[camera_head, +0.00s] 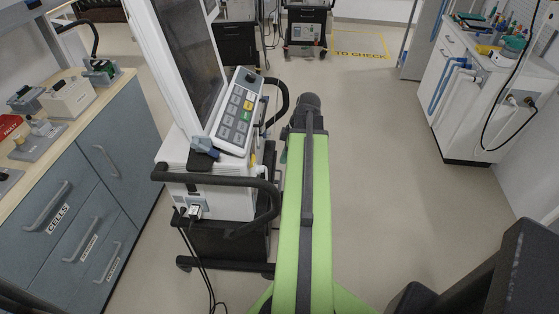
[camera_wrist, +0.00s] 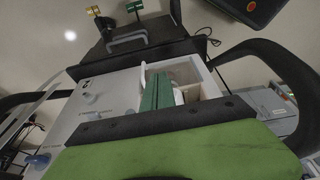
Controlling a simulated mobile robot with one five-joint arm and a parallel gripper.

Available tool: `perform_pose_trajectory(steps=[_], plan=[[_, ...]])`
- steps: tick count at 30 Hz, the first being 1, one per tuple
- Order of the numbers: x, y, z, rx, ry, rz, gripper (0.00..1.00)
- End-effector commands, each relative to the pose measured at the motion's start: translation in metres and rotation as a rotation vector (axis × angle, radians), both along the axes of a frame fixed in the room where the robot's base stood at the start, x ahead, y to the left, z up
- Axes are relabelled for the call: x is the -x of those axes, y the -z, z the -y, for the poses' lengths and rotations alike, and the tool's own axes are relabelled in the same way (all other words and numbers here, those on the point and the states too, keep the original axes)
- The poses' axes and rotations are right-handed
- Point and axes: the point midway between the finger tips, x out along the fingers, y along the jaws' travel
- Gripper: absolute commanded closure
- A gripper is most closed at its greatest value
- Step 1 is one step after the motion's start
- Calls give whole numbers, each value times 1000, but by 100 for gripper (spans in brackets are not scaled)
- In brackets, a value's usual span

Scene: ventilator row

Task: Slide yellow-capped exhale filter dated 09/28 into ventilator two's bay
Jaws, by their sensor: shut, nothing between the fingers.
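A ventilator (camera_head: 205,190) with a tall screen and a tilted keypad stands left of my arm; I cannot read its number. In the wrist view my gripper (camera_wrist: 158,80) shows as dark green fingers, shut and empty. They are over a white, open-topped recess (camera_wrist: 206,82) in a pale housing (camera_wrist: 110,95). A whitish part beside the fingers is mostly hidden. In the head view the fingers are largely hidden by my arm. A small yellow patch (camera_head: 253,160) shows on the ventilator's side; I cannot tell what it is. No filter dated 09/28 can be made out.
A black handle rail (camera_head: 225,181) curves around the ventilator's front, close to my arm. A blue-grey drawer cabinet (camera_head: 75,200) stands at left, a white supply cart (camera_head: 480,95) at right. Another cart (camera_head: 306,30) is at the back. The floor (camera_head: 385,170) right of my arm is clear.

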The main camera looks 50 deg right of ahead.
Motion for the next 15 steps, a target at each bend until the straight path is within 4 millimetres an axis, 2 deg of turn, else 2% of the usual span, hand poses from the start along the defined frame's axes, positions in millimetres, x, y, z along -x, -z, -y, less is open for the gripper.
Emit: perform_pose_trajectory(steps=[1, 9, 11, 15], plan=[[-3, 23, -2, 0, -1, 0, 100], [-16, 76, -12, 0, -1, 0, 100], [-26, 66, -19, 0, -5, 0, 100], [-41, 64, -30, 1, -3, 1, 100]])
